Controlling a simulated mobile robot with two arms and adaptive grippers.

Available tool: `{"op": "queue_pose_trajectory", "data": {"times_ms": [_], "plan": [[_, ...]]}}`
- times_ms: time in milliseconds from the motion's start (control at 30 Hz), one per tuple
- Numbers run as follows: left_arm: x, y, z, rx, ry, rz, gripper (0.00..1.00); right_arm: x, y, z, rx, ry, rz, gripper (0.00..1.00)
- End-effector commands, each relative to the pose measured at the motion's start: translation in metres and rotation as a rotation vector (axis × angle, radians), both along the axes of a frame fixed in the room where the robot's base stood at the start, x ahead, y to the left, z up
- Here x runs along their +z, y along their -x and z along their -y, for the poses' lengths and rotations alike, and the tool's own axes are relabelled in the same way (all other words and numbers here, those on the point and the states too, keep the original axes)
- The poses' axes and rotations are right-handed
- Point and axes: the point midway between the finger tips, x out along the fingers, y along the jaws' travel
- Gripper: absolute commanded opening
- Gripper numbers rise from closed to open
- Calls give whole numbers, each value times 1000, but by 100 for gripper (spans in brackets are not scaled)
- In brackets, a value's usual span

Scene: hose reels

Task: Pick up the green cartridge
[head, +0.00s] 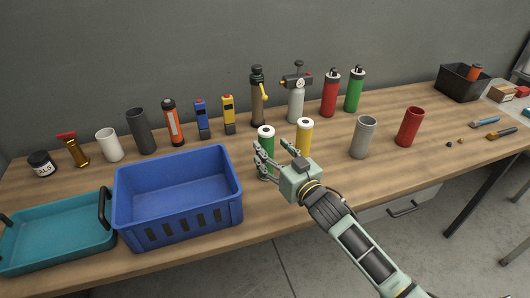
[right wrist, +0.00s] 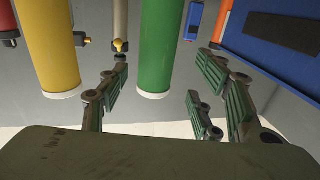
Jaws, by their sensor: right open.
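The green cartridge (head: 266,138), an upright cylinder with a white top and dark centre, stands on the wooden table just right of the blue crate. My right gripper (head: 270,160) is open at it, and its fingers hide part of its lower body in the head view. In the right wrist view the green cartridge (right wrist: 163,45) stands between the spread fingers (right wrist: 162,80), with gaps on both sides. My left gripper is not in view.
A yellow cartridge (head: 304,135) stands close on the right. The blue crate (head: 190,222) is on the left, beside a teal tray (head: 50,254). Behind stand a brown bottle (head: 257,98) and a grey cylinder (head: 296,104). A grey cup (head: 362,140) is farther right.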

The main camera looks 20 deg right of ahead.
Motion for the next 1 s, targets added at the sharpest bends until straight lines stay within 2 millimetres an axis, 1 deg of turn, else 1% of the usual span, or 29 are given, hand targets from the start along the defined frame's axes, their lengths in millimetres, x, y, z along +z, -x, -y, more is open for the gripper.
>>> {"op": "queue_pose_trajectory", "data": {"times_ms": [33,133,233,333,500,567,667,1000], "plan": [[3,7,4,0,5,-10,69,1,-5,0,-1,0,-1,59],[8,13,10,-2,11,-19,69,1,-19,0,-2,0,-1,59],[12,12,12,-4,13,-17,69,0,-32,-2,-1,-1,-1,59],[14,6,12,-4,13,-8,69,-1,-42,-5,-1,-1,0,59],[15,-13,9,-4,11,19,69,-3,-48,-6,0,-1,-1,59],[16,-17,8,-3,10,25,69,-3,-48,-6,0,0,-1,59],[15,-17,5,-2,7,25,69,-3,-47,-6,0,0,-2,59],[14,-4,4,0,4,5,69,-3,-47,-6,-1,0,-2,29]]}}
